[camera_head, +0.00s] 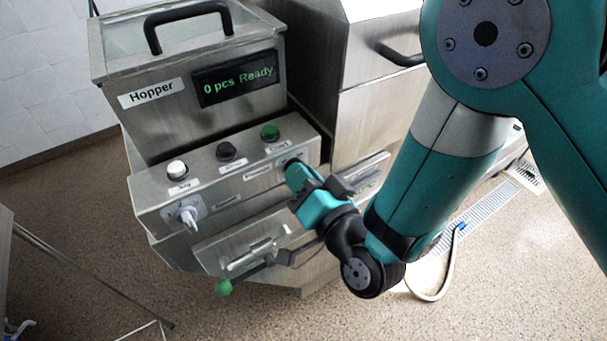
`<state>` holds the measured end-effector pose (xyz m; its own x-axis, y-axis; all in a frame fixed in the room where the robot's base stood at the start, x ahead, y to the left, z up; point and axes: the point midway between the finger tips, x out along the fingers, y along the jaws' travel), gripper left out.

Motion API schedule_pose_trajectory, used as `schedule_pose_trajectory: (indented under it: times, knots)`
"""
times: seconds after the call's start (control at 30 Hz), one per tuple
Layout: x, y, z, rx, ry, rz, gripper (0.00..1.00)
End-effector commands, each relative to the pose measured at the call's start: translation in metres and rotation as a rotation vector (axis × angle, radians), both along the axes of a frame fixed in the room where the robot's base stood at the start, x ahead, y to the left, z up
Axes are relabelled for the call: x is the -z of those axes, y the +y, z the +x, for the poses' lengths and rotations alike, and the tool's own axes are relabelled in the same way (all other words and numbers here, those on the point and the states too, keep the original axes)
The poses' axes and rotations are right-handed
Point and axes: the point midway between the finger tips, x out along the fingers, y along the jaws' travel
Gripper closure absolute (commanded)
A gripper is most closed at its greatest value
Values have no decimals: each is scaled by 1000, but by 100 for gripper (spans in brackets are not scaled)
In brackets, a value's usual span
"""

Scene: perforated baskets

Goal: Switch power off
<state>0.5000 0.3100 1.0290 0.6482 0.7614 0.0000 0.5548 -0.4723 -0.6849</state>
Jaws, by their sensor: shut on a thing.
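The metal machine has a sloped control panel (235,165) on its front. My gripper (290,166) is at the right end of this panel, shut on a switch there. The switch itself is almost wholly hidden by my gripper, and so is its setting. The small label beside it is too small to read surely. A second switch, a light grey rotary knob (187,215), sits on a plate at the left end of the panel. The display (237,78) above is lit and reads "0 pcs Ready" in green.
White (177,169), black (226,151) and green (269,132) buttons line the panel's upper part. A lever with a green ball (224,287) sticks out below. The hopper (165,110) with its lid handle (188,20) stands above. Open floor lies in front.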

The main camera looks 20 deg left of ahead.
Motion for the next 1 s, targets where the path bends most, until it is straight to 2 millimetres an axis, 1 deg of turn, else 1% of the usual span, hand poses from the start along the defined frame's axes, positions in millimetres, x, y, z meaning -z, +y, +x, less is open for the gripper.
schedule_pose_trajectory:
  times: [0.27, 1.0]
  knots:
    - [-1, -1, 0, 1, -115, -99, 100]
    - [-1, -1, -1, 0, -643, -551, 100]
